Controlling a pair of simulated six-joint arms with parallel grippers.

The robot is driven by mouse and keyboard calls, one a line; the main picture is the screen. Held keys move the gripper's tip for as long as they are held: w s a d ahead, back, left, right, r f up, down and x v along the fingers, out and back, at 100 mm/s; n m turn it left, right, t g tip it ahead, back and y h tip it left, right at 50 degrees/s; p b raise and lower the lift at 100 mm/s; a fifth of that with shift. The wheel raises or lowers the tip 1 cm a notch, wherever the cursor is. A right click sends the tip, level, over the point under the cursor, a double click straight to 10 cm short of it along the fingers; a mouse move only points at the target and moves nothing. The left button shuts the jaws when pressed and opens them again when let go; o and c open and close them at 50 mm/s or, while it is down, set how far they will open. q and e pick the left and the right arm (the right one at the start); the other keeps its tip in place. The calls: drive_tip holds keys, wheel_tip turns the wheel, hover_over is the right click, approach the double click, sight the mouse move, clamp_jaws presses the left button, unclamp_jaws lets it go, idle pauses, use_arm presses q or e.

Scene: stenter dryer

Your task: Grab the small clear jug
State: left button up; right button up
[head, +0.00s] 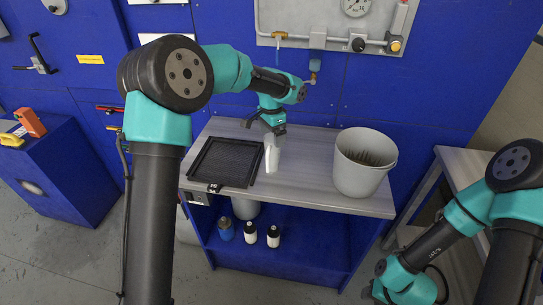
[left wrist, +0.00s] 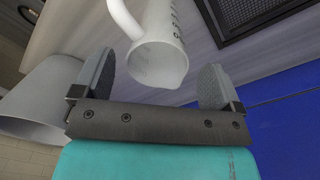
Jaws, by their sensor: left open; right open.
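The small clear jug (head: 272,155) is whitish and translucent and stands on the grey bench top, right of a black tray. In the left wrist view the jug (left wrist: 160,50) shows dark graduation marks and a handle towards the left. My left gripper (head: 268,130) is over the jug's top. In the left wrist view its fingers (left wrist: 155,85) are spread apart and empty, with the jug's rim in line with the gap. Contact cannot be seen. My right arm is at the lower right of the head view, away from the bench; its fingers are not visible.
The black mesh tray (head: 225,163) lies close left of the jug. A large grey bucket (head: 362,165) stands on the right. Wall pipes and a valve (head: 358,44) are behind the bench. Several bottles (head: 250,233) stand on the shelf below.

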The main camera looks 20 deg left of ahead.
sight(272, 146)
use_arm(q)
drive_tip(key=shift+s+d+f, duration=0.1)
drive_tip(key=shift+f, duration=1.2)
drive_tip(key=shift+s+f, duration=0.1)
drive_tip(key=shift+f, duration=1.15)
drive_tip(key=c, duration=1)
drive_tip(key=shift+r, duration=0.15)
